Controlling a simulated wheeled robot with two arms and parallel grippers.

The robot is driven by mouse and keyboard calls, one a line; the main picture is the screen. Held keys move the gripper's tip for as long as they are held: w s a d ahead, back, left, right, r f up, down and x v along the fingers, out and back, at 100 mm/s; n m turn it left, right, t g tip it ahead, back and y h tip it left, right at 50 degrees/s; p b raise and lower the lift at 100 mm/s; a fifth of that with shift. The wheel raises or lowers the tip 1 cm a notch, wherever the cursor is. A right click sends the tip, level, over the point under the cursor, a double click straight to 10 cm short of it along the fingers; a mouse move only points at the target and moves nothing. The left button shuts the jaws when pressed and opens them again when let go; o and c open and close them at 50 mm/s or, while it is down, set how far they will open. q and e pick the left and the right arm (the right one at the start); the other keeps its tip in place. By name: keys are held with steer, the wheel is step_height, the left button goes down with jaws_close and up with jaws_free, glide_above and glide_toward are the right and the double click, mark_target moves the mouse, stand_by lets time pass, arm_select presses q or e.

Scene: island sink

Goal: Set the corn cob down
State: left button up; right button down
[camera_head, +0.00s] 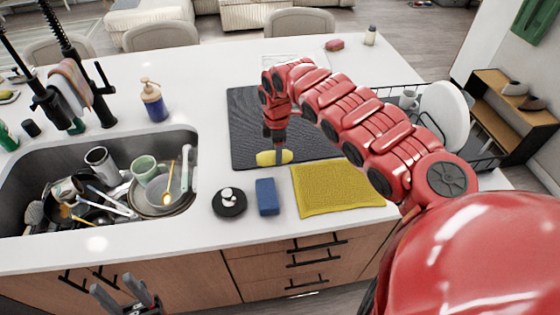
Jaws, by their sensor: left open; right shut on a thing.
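The yellow corn cob (266,158) is at the front part of the dark drying mat (245,110) on the white counter. My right gripper (275,147) points down from above and is shut on the corn cob. I cannot tell whether the cob touches the mat or hangs just above it. My red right arm crosses the view and hides part of the mat. My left gripper (128,300) is open and empty at the bottom left, in front of the cabinet doors and below the counter edge.
A blue sponge (267,197), a black round dish (229,202) and a yellow cloth (335,190) lie in front of the mat. The sink (20,165) full of dishes is at left, with a soap bottle (154,103) behind. A dish rack with a white plate (445,117) stands at right.

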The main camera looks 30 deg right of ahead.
steer(key=shift+f+p, duration=0.45)
steer(key=shift+f, duration=1.85)
steer(key=shift+f, duration=0.1)
steer(key=shift+c, duration=1.3)
jaws_free()
